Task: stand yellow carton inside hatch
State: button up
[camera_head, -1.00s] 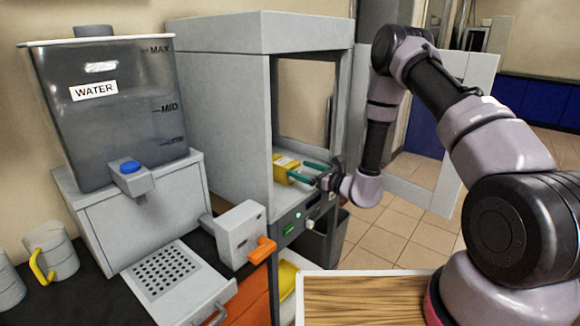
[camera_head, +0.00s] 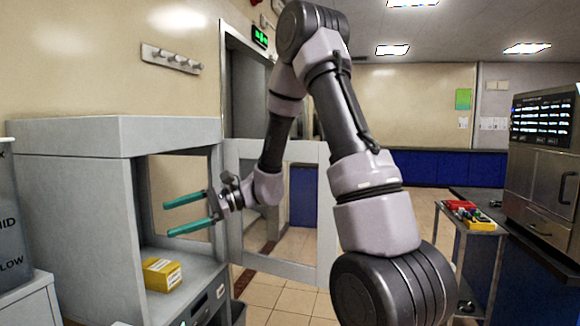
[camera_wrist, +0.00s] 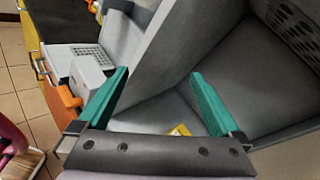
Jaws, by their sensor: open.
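The yellow carton (camera_head: 161,274) sits on the floor of the grey hatch (camera_head: 197,268), just inside its open front. It looks to be lying low on a long side. My gripper (camera_head: 185,214) is open and empty, with its teal fingers above and to the right of the carton, apart from it. In the wrist view my open gripper (camera_wrist: 160,80) shows both teal fingers, with a small part of the yellow carton (camera_wrist: 180,130) visible low between them. The rest of the carton is hidden there by the gripper.
The hatch door (camera_head: 275,207), with a window, stands open to the right. A trolley with red and yellow items (camera_head: 468,214) stands at right.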

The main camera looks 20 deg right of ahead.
jog(key=s+d+r+n+t+h, duration=0.3)
jog(key=s+d+r+h, duration=0.3)
jog(key=d, duration=0.5)
jog(key=s+d+r+n+t+h, duration=0.4)
jog(key=s+d+r+h, duration=0.3)
jog(key=s+d, duration=0.4)
jog(key=shift+r+n, duration=0.3)
jog(key=shift+n, duration=0.4)
jog(key=shift+d, duration=0.1)
